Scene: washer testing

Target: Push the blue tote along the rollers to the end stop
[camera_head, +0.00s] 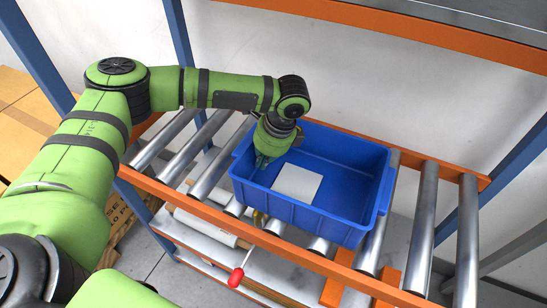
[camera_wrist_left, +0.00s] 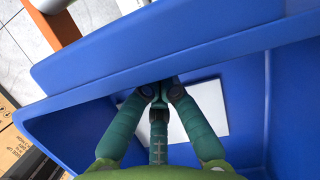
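The blue tote (camera_head: 310,216) sits upright on the metal rollers (camera_head: 423,215), near the middle of the conveyor. A white flat square (camera_head: 297,183) lies on its floor. My left gripper (camera_head: 262,160) reaches down into the tote at its left end, close to the wall. In the left wrist view its green fingers (camera_wrist_left: 160,90) come together at the tips beside the blue tote wall (camera_wrist_left: 120,80), and nothing shows between them. Whether the tips touch the wall is unclear. My right gripper is out of view. I cannot pick out an end stop.
Orange side rails (camera_head: 230,229) run along both sides of the rollers. Bare rollers lie left and right of the tote. Blue posts (camera_head: 180,45) and an orange upper beam (camera_head: 420,32) frame the station. A red knob (camera_head: 236,277) hangs at the front. Cardboard boxes (camera_head: 20,115) stand left.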

